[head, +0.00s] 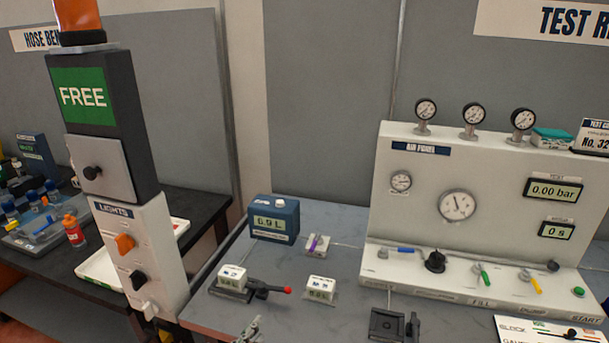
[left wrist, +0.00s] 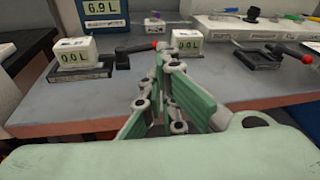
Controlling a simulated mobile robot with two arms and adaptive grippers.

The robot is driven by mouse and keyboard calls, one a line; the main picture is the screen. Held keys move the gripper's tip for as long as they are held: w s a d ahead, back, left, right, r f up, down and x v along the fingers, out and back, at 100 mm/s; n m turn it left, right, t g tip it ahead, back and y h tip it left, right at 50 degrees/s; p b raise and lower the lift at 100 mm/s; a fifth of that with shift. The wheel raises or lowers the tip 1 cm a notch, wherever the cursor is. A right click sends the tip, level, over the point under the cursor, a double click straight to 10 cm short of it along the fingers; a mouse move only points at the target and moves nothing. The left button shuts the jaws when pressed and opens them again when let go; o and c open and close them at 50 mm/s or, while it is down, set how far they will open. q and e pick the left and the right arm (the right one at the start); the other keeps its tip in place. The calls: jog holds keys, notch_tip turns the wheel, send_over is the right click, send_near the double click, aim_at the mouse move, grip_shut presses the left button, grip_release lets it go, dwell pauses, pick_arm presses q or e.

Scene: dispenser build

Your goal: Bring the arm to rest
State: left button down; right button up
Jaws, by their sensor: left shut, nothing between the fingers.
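My left gripper (head: 252,328) shows at the bottom edge of the head view, in front of the grey table (head: 215,312). Only its tip end is in that frame; the rest of the arm is out of view. In the left wrist view the green-padded fingers of this gripper (left wrist: 168,62) are shut with nothing between them. They point toward the table's front edge and the small white meters on it. My right gripper is in neither view.
Two small white meters (head: 232,277) (head: 320,289) and a red-tipped lever (head: 287,290) stand near the gripper. A blue 6.9 L display (head: 273,219) is behind. The white test panel (head: 426,179) fills the right. The FREE light post (head: 130,235) rises at left.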

pick_arm(q)
jog(key=s+a+f+m+g+y, duration=0.2)
jog(key=s+f+m+g, duration=0.15)
jog(key=s+m, duration=0.7)
jog(key=s+a+f+m+g+y, duration=0.2)
jog(key=s+m+g, duration=0.35)
jog(key=m, duration=0.75)
jog(key=s+a+f+m+g+y, duration=0.2)
jog(key=s+f+m, duration=0.1)
jog(key=s+m, duration=0.85)
notch_tip(320, 180, down, 28)
jog(key=g+b, duration=0.1)
jog(key=b, duration=0.1)
jog(key=s+a+f+g+b, duration=0.1)
jog(key=s+a+f+b, duration=0.1)
jog(key=s+f, duration=1.5)
jog(key=shift+s+a+f+m+g, duration=0.3)
jog(key=shift+s+a+f, duration=0.05)
jog(key=shift+a, duration=0.3)
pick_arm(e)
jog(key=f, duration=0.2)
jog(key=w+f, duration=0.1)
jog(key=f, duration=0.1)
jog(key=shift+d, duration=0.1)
